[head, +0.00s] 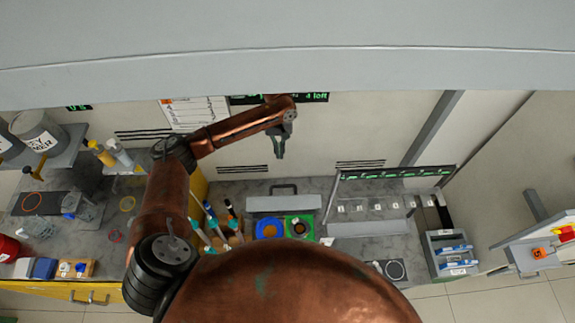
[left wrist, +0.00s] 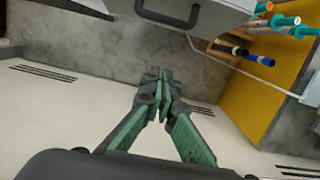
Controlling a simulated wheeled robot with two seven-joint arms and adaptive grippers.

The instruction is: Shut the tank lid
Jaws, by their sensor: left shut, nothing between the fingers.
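The tank lid (head: 283,204) is a light grey panel with a dark bar handle (head: 284,187) along its far edge. It appears raised behind the tank's blue and green openings (head: 284,229). My left gripper (head: 279,155) is shut and empty, pointing down beyond the lid's handle near the back wall. In the left wrist view the shut green fingers (left wrist: 161,78) point at the grey worktop, and the lid (left wrist: 218,18) with its handle (left wrist: 166,14) is at the top, apart from them. My copper arm hides the tank's near side. My right gripper is out of view.
Teal-capped pipettes (head: 215,228) stand left of the tank, beside a yellow panel (head: 198,190). A grey stand with a green-lit bar (head: 395,173) is on the right, next to a grey rack (head: 449,250). Bare worktop shows behind the lid.

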